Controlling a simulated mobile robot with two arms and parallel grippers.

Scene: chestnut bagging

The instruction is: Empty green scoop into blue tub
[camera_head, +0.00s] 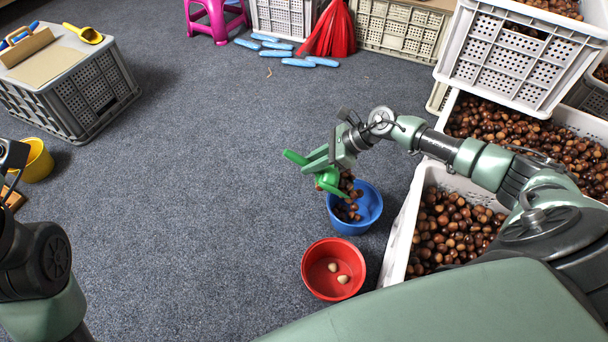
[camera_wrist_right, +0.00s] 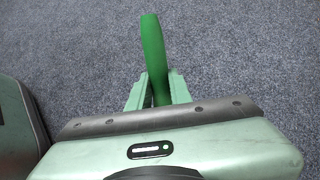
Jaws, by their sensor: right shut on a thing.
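My right gripper (camera_head: 318,160) is shut on the green scoop (camera_head: 331,180) and holds it above the blue tub (camera_head: 371,208). The scoop is tilted, its bowl facing down toward the tub. Chestnuts (camera_head: 349,205) show at the scoop's mouth and over the tub; which of them are falling and which lie inside is hard to tell. The right wrist view shows the scoop's green handle (camera_wrist_right: 153,50) between the two fingers (camera_wrist_right: 157,92). My left arm shows at the left edge, with its fingertips out of view.
A red bowl (camera_head: 309,278) with two pale chestnuts stands in front of the blue tub. White crates (camera_head: 399,240) full of chestnuts stand at the right. A grey crate (camera_head: 112,92) with a yellow scoop (camera_head: 88,35) and a yellow tub (camera_head: 40,163) are at the left. The middle floor is clear.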

